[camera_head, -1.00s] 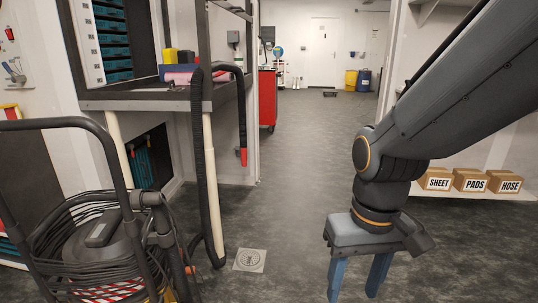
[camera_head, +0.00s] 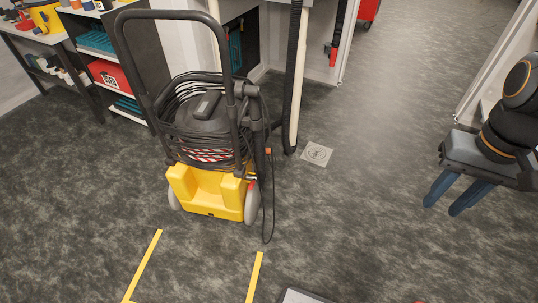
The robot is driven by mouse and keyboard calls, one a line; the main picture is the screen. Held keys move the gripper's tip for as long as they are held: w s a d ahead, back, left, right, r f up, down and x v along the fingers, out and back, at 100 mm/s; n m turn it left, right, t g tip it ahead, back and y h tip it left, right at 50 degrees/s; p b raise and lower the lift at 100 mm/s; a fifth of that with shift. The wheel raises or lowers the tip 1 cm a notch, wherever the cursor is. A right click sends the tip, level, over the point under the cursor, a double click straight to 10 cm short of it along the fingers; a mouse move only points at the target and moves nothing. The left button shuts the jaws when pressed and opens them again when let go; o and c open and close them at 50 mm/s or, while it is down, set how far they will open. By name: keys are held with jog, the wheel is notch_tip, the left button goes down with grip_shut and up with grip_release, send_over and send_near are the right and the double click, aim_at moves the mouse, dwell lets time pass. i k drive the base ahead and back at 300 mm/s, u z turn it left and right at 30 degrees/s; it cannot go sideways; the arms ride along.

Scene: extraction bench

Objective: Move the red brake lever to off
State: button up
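I cannot clearly make out a red brake lever. A small red bit (camera_head: 251,185) shows by the right wheel of the yellow wheeled machine (camera_head: 207,192), but it is too small to identify. The machine stands upright on the floor, left of centre, with a black push handle (camera_head: 172,15) and a dark hose or cable coiled around its top. My gripper (camera_head: 442,208) is at the right side, fingers pointing down, open and empty. It is well apart from the machine.
Yellow tape lines (camera_head: 146,262) mark the floor in front of the machine. A floor drain (camera_head: 316,154) lies to its right. A shelf with a red box (camera_head: 108,75) stands behind left. A dark-edged object (camera_head: 302,296) is cut off at the bottom. Floor between machine and gripper is clear.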

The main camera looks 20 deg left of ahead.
aim_at(250, 177)
jog(key=k, duration=0.45)
jog(key=u, duration=0.2)
jog(key=i, duration=0.4)
jog(key=u, duration=1.15)
jog(key=k, duration=1.25)
jog(key=z, duration=0.65)
jog(key=i, duration=1.1)
jog(key=u, duration=0.4)
